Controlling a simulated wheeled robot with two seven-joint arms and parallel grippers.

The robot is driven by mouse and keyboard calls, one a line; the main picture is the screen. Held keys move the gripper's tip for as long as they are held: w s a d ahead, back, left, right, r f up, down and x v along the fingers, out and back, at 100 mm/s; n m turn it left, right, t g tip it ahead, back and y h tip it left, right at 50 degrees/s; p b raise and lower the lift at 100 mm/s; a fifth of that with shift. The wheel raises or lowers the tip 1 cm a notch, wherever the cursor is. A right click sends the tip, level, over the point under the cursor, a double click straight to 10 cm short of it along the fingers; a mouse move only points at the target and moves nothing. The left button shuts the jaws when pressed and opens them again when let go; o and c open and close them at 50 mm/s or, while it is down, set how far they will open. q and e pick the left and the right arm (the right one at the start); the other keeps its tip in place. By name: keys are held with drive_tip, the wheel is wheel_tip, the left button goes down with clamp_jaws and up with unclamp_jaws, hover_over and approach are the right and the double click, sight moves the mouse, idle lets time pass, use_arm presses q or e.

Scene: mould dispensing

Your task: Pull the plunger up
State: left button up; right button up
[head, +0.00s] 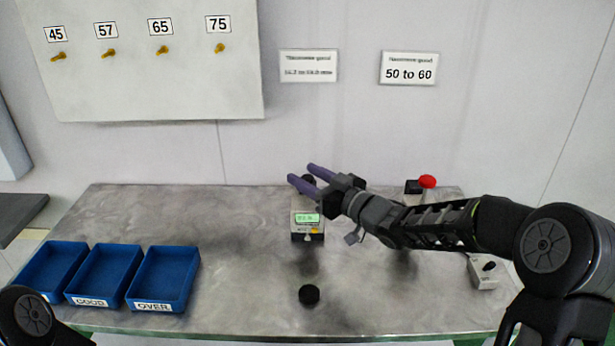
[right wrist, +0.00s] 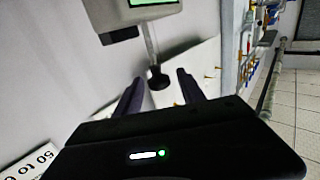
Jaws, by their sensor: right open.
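The gauge (head: 307,222) with a lit green display stands at the middle of the table. In the right wrist view its body (right wrist: 150,17) is at the top, with a thin metal rod and a black plunger knob (right wrist: 158,79) at the rod's end. My right gripper (head: 303,174) has purple fingers and is open at the top of the gauge. In the right wrist view the knob appears between the two fingertips (right wrist: 158,85), with a visible gap on each side. In the head view the knob is mostly hidden by the fingers. My left gripper is out of view.
Three blue trays (head: 166,281) stand at the left of the table. A black round piece (head: 309,294) lies in front of the gauge. A red button (head: 428,182) and a small white box (head: 484,271) are at the right, near my right arm.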

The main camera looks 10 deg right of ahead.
drive_tip(key=b+v, duration=0.1)
drive_tip(key=v, duration=0.6)
drive_tip(key=shift+s+d, duration=0.15)
drive_tip(key=shift+s, duration=0.2)
